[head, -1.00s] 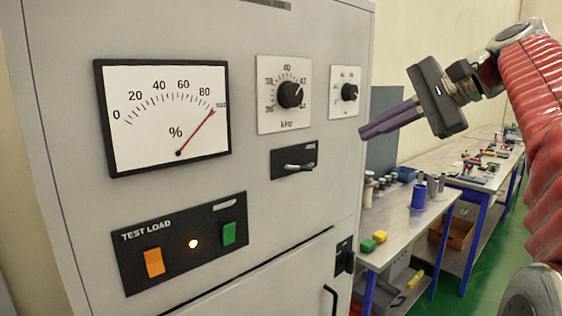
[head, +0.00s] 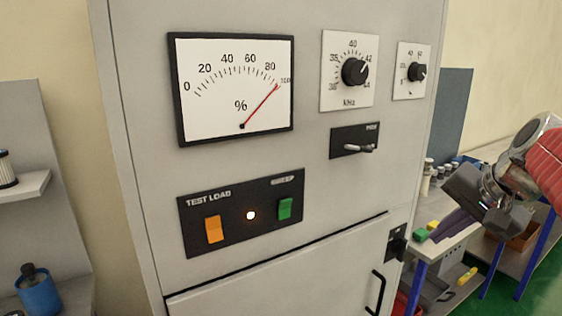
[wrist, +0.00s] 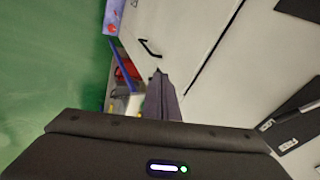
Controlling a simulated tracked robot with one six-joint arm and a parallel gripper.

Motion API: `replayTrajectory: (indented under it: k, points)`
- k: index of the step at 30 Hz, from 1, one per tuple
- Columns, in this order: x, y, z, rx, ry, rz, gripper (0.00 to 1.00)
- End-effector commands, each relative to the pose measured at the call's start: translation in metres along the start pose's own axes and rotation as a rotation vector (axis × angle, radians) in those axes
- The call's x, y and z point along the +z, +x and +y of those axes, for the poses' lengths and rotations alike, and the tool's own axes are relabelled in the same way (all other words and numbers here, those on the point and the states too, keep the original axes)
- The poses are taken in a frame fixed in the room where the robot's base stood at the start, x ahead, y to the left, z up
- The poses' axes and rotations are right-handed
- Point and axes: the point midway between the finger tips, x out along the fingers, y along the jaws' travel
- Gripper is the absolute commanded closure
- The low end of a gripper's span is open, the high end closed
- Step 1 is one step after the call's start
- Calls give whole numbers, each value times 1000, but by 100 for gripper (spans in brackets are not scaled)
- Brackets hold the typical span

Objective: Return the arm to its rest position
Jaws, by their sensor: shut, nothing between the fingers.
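My gripper (head: 440,222) is at the right of the head view, beside the cabinet's right side and in front of the workbench. Its dark fingers are together, point down and to the left, and hold nothing. In the wrist view the fingers (wrist: 161,98) stick out past the dark gripper body, with the cabinet front and green floor behind. My red arm runs off the right edge of the head view.
The grey cabinet (head: 320,205) fills the middle, with a meter (head: 235,88) whose needle is near 100, knobs, a toggle switch (head: 358,147) and a lit TEST LOAD panel (head: 243,210). A workbench (head: 437,243) is behind my gripper. Shelving (head: 22,187) is at left.

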Motion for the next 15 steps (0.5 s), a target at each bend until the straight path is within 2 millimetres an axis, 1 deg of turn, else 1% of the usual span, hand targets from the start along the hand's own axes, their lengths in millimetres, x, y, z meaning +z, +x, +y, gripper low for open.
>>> replayTrajectory:
  k: [1, 5, 9, 15]
  points:
    - [16, 7, 6, 25, -46, 0, 100]
    - [53, 24, 24, 92, -177, 3, 100]
    - [94, 40, 43, 153, -328, 2, 100]
    - [153, 58, 71, 215, -545, -4, 100]
